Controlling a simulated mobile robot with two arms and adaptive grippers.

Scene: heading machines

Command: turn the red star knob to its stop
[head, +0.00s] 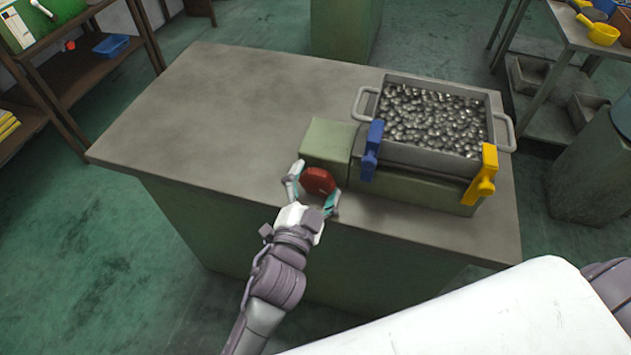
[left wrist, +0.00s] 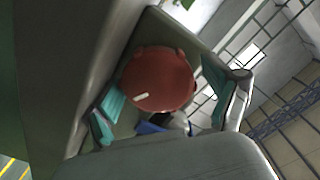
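The red star knob (head: 318,181) sits on the front face of a green block (head: 328,143) on the workbench. It also shows in the left wrist view (left wrist: 160,77), with a short white mark near its lower left edge. My left gripper (head: 312,192) is open, with its fingers on either side of the knob. In the left wrist view my left gripper (left wrist: 165,100) has one teal fingertip close to the knob's lower left and the other at the right with a gap. I cannot tell if the near fingertip touches. My right gripper is out of view.
A grey bin of metal parts (head: 390,146) stands right of the block on a green base. A blue clamp (head: 373,150) and a yellow clamp (head: 482,176) are at its front. The workbench (head: 225,110) is clear at the left.

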